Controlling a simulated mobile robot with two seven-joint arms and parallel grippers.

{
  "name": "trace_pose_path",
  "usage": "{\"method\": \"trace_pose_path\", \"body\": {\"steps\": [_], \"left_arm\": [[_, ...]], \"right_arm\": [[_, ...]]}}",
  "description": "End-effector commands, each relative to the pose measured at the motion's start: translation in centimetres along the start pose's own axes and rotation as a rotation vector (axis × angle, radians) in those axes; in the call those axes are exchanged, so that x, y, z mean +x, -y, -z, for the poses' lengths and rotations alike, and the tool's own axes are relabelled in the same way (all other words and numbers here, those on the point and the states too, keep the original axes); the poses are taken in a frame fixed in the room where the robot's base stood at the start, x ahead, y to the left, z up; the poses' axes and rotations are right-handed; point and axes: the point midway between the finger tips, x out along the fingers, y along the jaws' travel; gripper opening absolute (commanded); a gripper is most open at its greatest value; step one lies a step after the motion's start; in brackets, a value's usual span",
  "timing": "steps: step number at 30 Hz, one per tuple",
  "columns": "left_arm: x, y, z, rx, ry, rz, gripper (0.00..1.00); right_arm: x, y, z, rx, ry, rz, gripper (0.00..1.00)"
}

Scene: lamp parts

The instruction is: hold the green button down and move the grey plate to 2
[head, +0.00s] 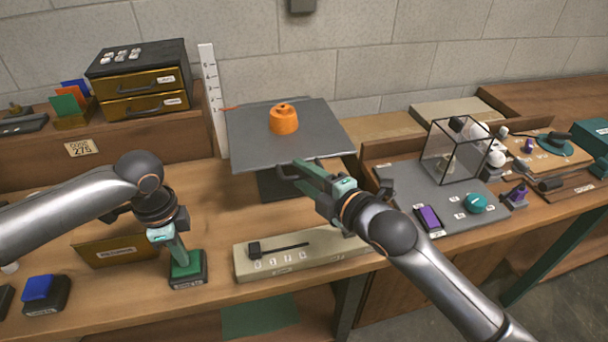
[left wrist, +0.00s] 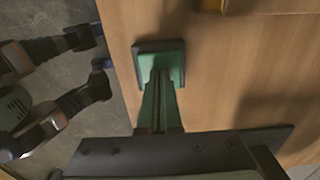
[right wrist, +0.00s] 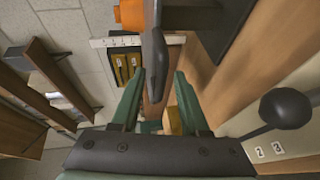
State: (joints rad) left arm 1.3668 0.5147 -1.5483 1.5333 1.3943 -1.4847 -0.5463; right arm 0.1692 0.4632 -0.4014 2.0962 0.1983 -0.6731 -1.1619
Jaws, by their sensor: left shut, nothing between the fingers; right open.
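The green button (head: 185,271) sits in a dark housing near the table's front. My left gripper (head: 182,257) points down at it, fingers shut; the tips seem to touch its top, and the left wrist view shows them over the button (left wrist: 174,66). The grey plate (head: 245,135) is raised on a dark base, with an orange weight (head: 284,121) on top. My right gripper (head: 300,174) is open at the plate's front handle (head: 284,171). In the right wrist view the dark handle (right wrist: 153,50) lies between the open fingers (right wrist: 157,90).
A white scale (head: 212,95) stands left of the plate, with an orange pointer at its edge. A beige block with a black lever (head: 280,248) lies in front. A blue button (head: 38,288) is at the far left. A glass box (head: 450,155) stands right.

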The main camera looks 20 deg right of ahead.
Motion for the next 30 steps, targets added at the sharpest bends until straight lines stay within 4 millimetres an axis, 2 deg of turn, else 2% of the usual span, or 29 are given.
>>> {"method": "trace_pose_path", "body": {"steps": [1,9,21,30], "left_arm": [[0.62,-0.41,0.05,0.003,0.002,-0.013,0.00],[0.62,-0.41,0.04,0.003,0.002,-0.013,0.00],[0.62,-0.41,0.04,0.003,0.002,-0.013,0.00],[0.62,-0.41,0.04,0.003,0.002,-0.013,0.00]], "right_arm": [[0.19,0.06,0.04,0.000,-0.001,0.000,0.45],[0.26,0.09,0.02,0.000,0.000,0.000,0.45],[0.23,0.07,-0.01,0.000,0.000,0.000,0.00],[0.23,0.03,-0.01,-0.001,0.000,-0.001,0.00]]}}
